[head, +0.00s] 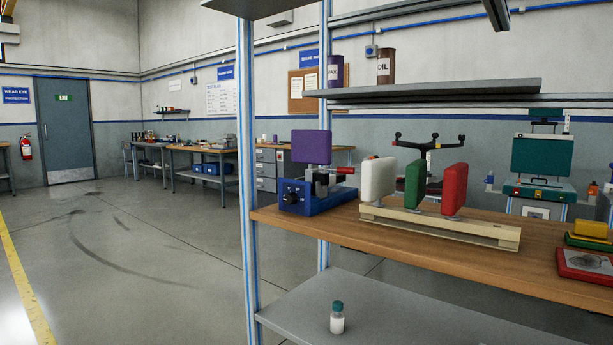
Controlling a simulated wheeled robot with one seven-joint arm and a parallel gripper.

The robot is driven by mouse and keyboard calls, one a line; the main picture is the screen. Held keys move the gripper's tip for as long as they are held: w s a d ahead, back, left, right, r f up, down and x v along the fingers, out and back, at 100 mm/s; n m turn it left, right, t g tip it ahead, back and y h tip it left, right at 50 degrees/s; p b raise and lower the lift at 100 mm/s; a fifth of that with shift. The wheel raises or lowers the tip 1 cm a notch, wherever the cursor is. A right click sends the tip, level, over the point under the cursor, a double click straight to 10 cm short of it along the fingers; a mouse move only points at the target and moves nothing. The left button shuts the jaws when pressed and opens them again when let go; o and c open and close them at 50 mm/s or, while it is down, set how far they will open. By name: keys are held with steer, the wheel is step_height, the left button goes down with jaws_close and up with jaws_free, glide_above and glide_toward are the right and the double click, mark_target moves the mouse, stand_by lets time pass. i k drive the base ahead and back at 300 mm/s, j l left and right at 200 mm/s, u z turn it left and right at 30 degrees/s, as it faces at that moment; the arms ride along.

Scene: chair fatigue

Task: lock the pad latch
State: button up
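A small metal clamp with a red lever (344,170) sits at the fixture's right side; the lever points right, about level. This may be the pad latch, but its state is too small to tell. My gripper is not in view.
A cream rack (480,232) holds white (377,179), green (413,184) and red (453,189) pads right of the fixture. A metal shelf (430,90) hangs above. A bottle (337,318) stands on the lower shelf (400,318). The floor at left is clear.

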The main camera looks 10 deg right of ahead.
mark_target(342, 170)
steer(key=i+j+u, duration=0.75)
steer(key=i, duration=0.5)
steer(key=i+j+u, duration=0.2)
steer(key=i, duration=0.45)
steer(key=i+j+u, duration=0.15)
steer(key=i, duration=0.5)
steer(key=i+l+z, duration=0.1)
steer(key=i+z, duration=0.6)
steer(key=z, duration=0.15)
steer(key=i+j+z, duration=0.1)
steer(key=i+z, duration=0.3)
steer(key=i+j+z, duration=0.2)
steer(key=z, duration=0.25)
steer(key=i+l+z, duration=0.15)
steer(key=z, duration=0.3)
steer(key=i+z, duration=0.3)
steer(key=z, duration=0.2)
steer(key=i+z, duration=0.25)
steer(key=z, duration=0.2)
steer(key=i+j+z, duration=0.1)
steer(key=i+z, duration=0.15)
steer(key=z, duration=0.25)
steer(key=i+j+z, duration=0.2)
steer(key=z, duration=0.25)
